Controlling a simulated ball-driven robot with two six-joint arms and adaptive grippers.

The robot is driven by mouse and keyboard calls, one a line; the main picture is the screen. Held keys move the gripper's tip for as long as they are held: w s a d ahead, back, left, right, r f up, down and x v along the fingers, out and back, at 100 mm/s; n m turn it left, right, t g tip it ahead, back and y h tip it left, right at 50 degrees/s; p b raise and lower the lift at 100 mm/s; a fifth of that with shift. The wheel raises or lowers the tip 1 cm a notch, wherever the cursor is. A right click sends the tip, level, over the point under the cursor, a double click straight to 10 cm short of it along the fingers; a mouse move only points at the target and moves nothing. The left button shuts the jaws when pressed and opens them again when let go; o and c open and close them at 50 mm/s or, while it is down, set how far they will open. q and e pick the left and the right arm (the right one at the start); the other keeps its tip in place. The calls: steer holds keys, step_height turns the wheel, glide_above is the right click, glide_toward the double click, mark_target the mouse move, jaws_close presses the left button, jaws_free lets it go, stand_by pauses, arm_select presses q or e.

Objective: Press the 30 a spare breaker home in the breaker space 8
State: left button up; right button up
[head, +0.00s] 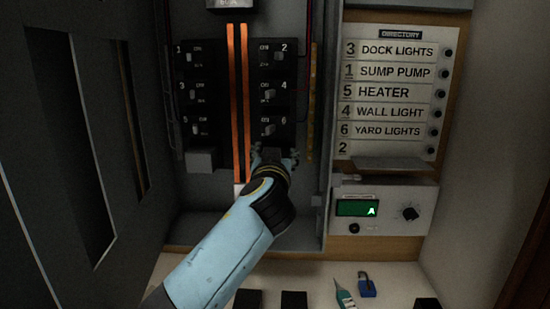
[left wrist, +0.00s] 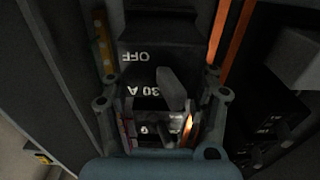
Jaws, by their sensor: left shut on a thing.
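My left gripper (head: 274,156) is at the lower end of the right breaker column, just below breaker 6 (head: 269,128). In the left wrist view its two fingers (left wrist: 160,92) stand on either side of the dark 30 A breaker (left wrist: 150,45), shut on it. The breaker's upside-down OFF and 30 A marks and its grey toggle (left wrist: 172,88) show between the fingers. In the head view the gripper mostly covers the breaker and space 8. I cannot tell whether the breaker's back touches the panel. My right gripper is out of view.
Orange bus bars (head: 238,95) run beside the gripper. A grey block (head: 201,160) sits at the left column's foot. The open panel door (head: 50,130) stands left. The directory (head: 390,90) and meter box (head: 384,208) are right. A screwdriver (head: 343,293) and blue padlock (head: 367,287) lie below.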

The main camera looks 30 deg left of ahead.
arm_select(q)
steer(key=shift+b+x, duration=0.45)
steer(key=shift+x, duration=0.45)
steer(key=o, duration=1.3)
steer(key=shift+s+d+f, duration=0.1)
steer(key=shift+s+d, duration=0.25)
steer(key=shift+s, duration=0.25)
steer(key=shift+v, duration=1.75)
